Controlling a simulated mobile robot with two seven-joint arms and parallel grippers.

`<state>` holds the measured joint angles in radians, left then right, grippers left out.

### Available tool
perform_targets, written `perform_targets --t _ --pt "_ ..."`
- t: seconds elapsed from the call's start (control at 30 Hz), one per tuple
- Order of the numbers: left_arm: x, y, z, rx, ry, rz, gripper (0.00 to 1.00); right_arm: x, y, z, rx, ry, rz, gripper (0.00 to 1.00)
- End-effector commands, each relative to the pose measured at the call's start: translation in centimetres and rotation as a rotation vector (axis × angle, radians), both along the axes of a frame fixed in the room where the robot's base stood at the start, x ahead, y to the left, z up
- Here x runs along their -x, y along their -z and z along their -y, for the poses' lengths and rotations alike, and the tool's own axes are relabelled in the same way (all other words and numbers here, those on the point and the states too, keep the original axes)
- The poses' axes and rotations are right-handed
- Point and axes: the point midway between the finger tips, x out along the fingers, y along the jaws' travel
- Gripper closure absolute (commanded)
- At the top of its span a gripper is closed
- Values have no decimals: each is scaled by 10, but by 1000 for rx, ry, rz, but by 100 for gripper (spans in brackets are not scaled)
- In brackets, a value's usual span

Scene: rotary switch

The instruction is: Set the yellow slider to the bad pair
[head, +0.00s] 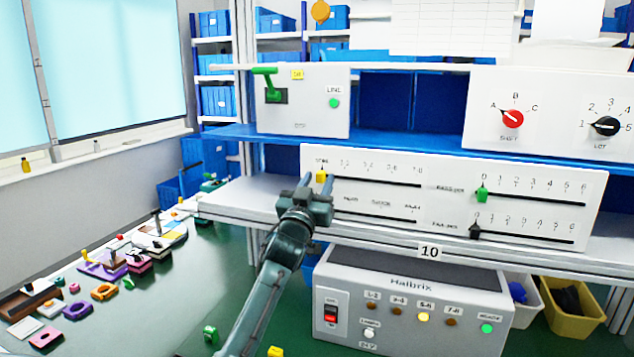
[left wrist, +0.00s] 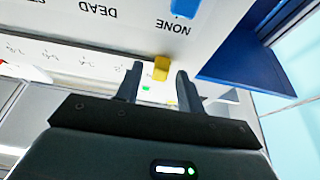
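The yellow slider (head: 321,176) stands at the left end of the upper slot on the white panel, under a small label that looks like NONE. The marks to its right read like number pairs. My left gripper (head: 317,182) is open at it. In the left wrist view, the yellow slider (left wrist: 161,68) is between the spread fingertips (left wrist: 159,74), with gaps on both sides. On the Halbrix box (head: 408,308), the 5-6 lamp (head: 423,317) glows yellow; the other pair lamps look dull brown. My right gripper is not in view.
A blue knob (left wrist: 185,8) sits by the NONE label of the lower slot; my gripper hides it in the head view. Green (head: 482,194) and black (head: 474,232) sliders are further right. A box with a green lever (head: 272,92) stands on the shelf above.

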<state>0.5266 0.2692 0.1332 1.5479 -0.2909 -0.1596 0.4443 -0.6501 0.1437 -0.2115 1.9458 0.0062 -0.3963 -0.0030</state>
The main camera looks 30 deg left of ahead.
Motion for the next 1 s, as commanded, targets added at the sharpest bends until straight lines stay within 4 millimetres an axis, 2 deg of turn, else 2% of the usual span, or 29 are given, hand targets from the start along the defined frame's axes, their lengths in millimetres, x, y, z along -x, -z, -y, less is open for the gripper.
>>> perform_targets --t 0.17,0.63,1.0 --pt "0 0 0 -1 0 1 62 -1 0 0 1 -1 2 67" --pt "0 0 0 -1 0 1 100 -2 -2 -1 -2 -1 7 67" --pt "0 0 0 -1 0 1 100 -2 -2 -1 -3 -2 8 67"
